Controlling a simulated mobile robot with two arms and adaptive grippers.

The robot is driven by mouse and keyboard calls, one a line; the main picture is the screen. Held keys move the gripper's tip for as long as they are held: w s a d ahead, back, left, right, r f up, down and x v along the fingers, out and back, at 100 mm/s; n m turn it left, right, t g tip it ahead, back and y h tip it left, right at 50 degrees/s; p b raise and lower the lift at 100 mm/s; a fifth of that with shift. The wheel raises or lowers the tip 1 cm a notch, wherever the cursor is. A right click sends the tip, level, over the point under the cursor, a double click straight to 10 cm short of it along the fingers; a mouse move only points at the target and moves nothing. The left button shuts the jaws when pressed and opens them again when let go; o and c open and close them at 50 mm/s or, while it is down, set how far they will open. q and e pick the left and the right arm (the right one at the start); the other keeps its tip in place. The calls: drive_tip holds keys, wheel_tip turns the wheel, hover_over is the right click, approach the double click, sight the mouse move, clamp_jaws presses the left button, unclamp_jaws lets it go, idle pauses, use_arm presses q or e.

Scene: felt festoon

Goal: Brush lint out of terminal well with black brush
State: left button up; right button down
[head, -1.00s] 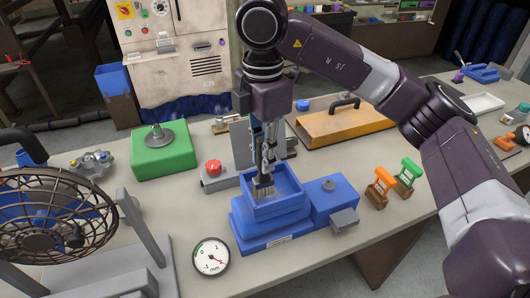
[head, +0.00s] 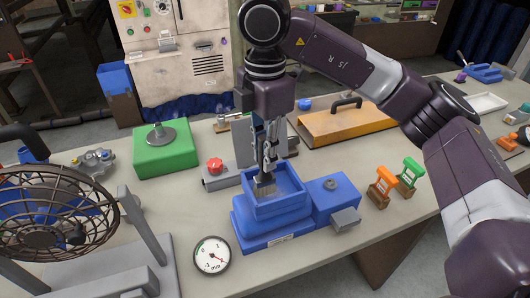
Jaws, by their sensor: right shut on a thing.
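The terminal well is the open top of a blue box (head: 279,212) on the workbench, in the middle of the head view. My right gripper (head: 267,165) points down over the well and is shut on the brush (head: 264,188). The brush's pale bristles reach down inside the well's walls. The gripper fingers hide most of its handle. Whether the bristles touch the well floor, I cannot tell, and I cannot make out lint. My left gripper is not in view.
A red-button box (head: 215,168) and an upright grey plate stand just behind the well. A round dial (head: 212,256) lies at front left. A caged fan (head: 50,215) fills the left. Orange (head: 383,181) and green (head: 409,172) clamps stand to the right. A green block (head: 165,150) sits behind left.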

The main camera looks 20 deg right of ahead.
drive_tip(key=shift+s+f, duration=0.1)
drive_tip(key=shift+s, duration=0.05)
drive_tip(key=shift+s, duration=0.45)
drive_tip(key=shift+w, duration=1.15)
drive_tip(key=shift+s, duration=0.2)
drive_tip(key=shift+s+b, duration=0.3)
drive_tip(key=shift+s, duration=0.65)
drive_tip(key=shift+w, duration=0.65)
